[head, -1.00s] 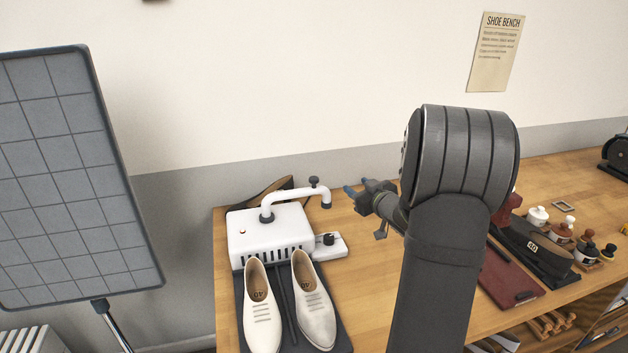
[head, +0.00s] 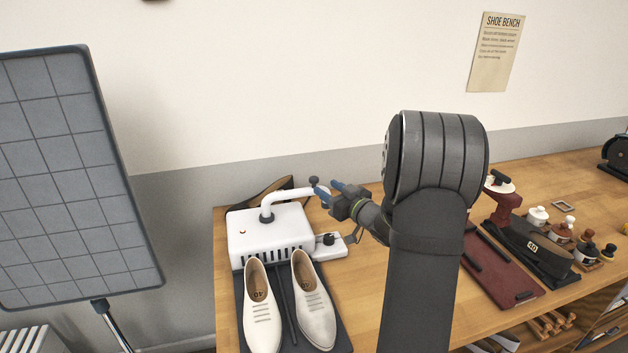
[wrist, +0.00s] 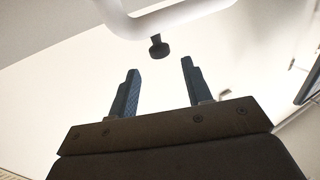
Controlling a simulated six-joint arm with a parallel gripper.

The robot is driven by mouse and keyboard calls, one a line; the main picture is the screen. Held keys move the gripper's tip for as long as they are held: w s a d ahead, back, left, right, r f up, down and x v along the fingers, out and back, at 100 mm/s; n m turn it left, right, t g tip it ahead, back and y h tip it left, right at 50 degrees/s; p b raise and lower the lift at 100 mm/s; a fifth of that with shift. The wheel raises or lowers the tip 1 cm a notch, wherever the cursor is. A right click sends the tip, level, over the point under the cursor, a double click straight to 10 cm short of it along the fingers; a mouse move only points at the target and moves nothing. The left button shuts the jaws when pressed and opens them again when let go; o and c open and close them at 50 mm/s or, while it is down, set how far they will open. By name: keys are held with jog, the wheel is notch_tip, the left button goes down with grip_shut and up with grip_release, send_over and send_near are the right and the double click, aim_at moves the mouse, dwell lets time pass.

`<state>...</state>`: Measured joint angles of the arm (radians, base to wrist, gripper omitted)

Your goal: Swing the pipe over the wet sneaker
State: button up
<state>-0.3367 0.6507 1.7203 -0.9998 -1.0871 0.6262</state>
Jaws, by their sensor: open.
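A white pipe (head: 290,194) rises from the white dryer box (head: 268,232) and bends right, with a dark knob (head: 314,181) on top near its end. Its outlet end is hidden behind my fingers. In the wrist view the pipe (wrist: 180,14) crosses the top and the knob (wrist: 158,46) lies between the finger lines, beyond the tips. My gripper (head: 329,188) is open and empty, just right of the knob. Two pale sneakers stand in front of the box: the left (head: 262,308) evenly cream, the right (head: 314,305) greyer in patches, perhaps the wet one.
The sneakers stand on a dark mat (head: 338,336). A small black dial (head: 328,239) is right of the box. A dark brown shoe form (head: 530,245) and several small bottles stand further right. A grey gridded panel (head: 70,170) stands left of the bench.

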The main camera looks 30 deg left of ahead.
aim_at(317, 181)
jog(key=x, duration=0.7)
jog(key=shift+a, duration=0.15)
grip_shut()
